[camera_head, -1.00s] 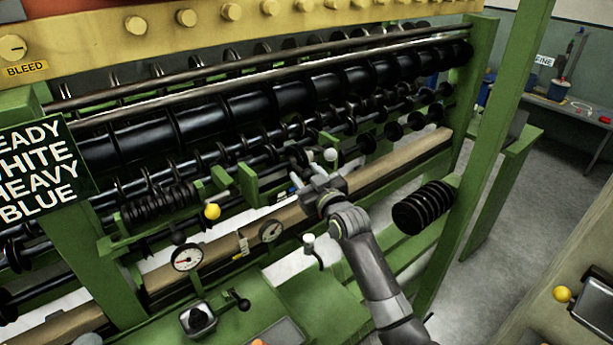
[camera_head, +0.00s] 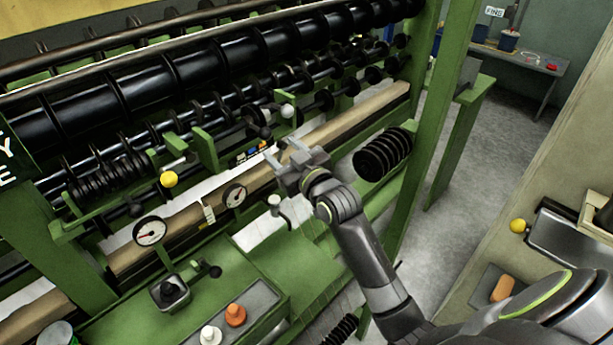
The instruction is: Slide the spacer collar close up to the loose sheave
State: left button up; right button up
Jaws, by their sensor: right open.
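My right gripper (camera_head: 282,150) is open and empty. It is in front of the machine, above the wooden beam (camera_head: 340,127). Behind its fingertips, a dark round wheel-like part (camera_head: 257,117) sits on a shaft near a green bracket (camera_head: 205,148); it may be the loose sheave, but I cannot be sure. A white ball knob (camera_head: 287,111) is just right of that part. I cannot pick out the spacer collar for certain among the small dark parts there. The gripper touches none of these parts that I can see. My left gripper is not in view.
A yellow ball knob (camera_head: 169,179) and two dials, one of them a white gauge (camera_head: 150,232), are at left. A black ribbed roll (camera_head: 383,154) sticks out right of my gripper. A green post (camera_head: 435,120) stands beyond it. Open grey floor (camera_head: 475,180) lies at right.

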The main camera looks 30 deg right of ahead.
jog(key=s+d+b, duration=0.1)
jog(key=s, duration=0.7)
jog(key=shift+s+d+b, duration=0.2)
jog(key=shift+s+b, duration=0.1)
jog(key=shift+s, duration=0.1)
jog(key=w+d+f+m+g+h, duration=0.1)
jog(key=d+f+g, duration=0.1)
jog(key=f, duration=0.7)
jog(key=w+d+f+m+g+h, duration=0.1)
jog(key=d+f+g, duration=0.1)
jog(key=f, duration=0.8)
jog(key=s+d+f+g, duration=0.1)
jog(key=s+f, duration=0.2)
jog(key=f, duration=0.4)
jog(key=s+d+f+m+g+h, duration=0.1)
jog(key=s+f+g, duration=0.15)
jog(key=f, duration=0.55)
jog(key=s+d+f+g, duration=0.1)
jog(key=s+f, duration=0.3)
jog(key=f, duration=0.3)
jog(key=s+f+m+g+h, duration=0.1)
jog(key=s+f+g, duration=0.3)
jog(key=s+f, duration=0.95)
jog(key=s+f+g, duration=0.2)
jog(key=s+f, duration=0.2)
jog(key=s, duration=0.7)
jog(key=s+f+g, duration=0.2)
jog(key=s+f, duration=0.3)
jog(key=s, duration=0.7)
jog(key=shift+s+m, duration=0.3)
